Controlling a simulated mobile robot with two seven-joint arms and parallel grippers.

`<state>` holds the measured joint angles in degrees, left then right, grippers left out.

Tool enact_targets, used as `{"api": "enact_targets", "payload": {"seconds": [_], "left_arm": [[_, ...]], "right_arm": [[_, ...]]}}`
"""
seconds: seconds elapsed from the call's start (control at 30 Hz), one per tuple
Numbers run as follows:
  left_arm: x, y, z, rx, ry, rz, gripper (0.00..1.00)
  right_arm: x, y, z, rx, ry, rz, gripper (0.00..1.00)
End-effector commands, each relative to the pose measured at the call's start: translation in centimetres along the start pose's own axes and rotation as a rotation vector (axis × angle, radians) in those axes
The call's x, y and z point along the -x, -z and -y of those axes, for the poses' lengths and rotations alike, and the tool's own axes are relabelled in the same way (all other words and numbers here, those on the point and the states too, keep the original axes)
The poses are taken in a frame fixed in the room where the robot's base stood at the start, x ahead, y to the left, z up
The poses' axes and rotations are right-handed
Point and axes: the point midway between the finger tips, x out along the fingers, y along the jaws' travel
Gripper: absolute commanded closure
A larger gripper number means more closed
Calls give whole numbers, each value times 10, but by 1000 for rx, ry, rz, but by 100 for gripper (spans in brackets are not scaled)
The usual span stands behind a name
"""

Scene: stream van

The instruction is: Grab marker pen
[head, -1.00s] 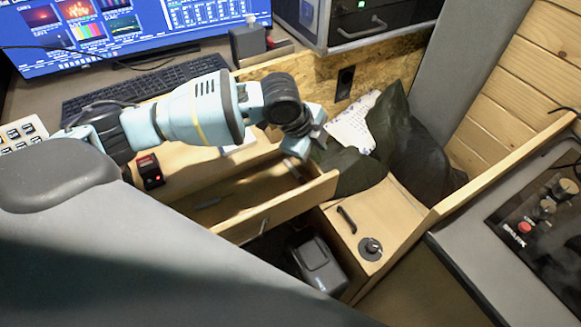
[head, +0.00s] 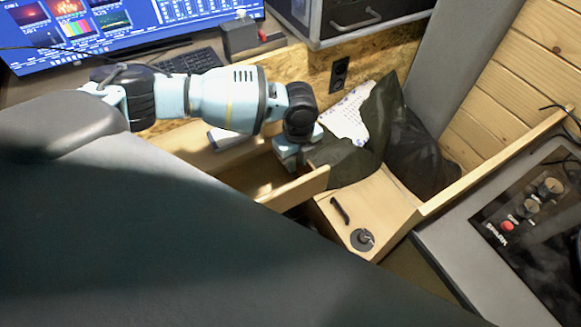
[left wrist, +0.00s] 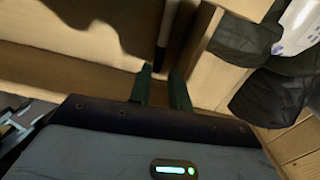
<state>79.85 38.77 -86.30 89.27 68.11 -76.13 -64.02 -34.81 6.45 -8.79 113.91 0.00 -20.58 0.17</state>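I cannot pick out the marker pen with certainty in either view. A slim black piece (head: 340,210) lies on the wooden bench top; it may be a handle. My left gripper (head: 291,165) is at the open wooden drawer (head: 292,189), near its right end, pointing down. Wooden panels and a dark gap lie just beyond the fingertips. My arm and the drawer front hide much of the drawer's inside. My right gripper is out of view.
A dark green cloth or bag (head: 345,163) lies right beside my left gripper, with a white patterned cloth (head: 346,118) behind it. A round black knob (head: 362,240) sits on the bench top. A keyboard (head: 192,62) and monitor (head: 85,28) are at the back left.

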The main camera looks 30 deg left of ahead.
Motion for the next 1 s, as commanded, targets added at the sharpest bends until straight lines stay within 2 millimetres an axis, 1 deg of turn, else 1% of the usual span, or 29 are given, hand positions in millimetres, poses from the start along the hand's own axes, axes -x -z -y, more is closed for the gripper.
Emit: {"api": "enact_targets", "payload": {"seconds": [0.07, 0.17, 0.4, 0.5, 0.6, 0.77, 0.8, 0.93, 1.0], "left_arm": [[0, 0, 0, 0, 1, 1, 80], [-6, 1, 0, 1, 0, 1, 80], [-40, 4, -2, 1, -1, 1, 80], [-49, 4, -2, 1, 0, 0, 80], [-52, 3, -2, 1, 1, 1, 80], [-51, 3, -1, 1, 2, 1, 80], [-51, 3, -1, 1, 2, 1, 82], [-51, 3, -1, 1, 2, 1, 99], [-51, 3, -1, 1, 2, 1, 100]], "right_arm": [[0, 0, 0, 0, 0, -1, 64], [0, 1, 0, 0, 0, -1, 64], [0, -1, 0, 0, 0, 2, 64], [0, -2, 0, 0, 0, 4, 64], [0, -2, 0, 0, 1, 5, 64], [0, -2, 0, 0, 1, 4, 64], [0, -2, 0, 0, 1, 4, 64], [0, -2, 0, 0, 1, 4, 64], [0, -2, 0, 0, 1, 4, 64]]}}
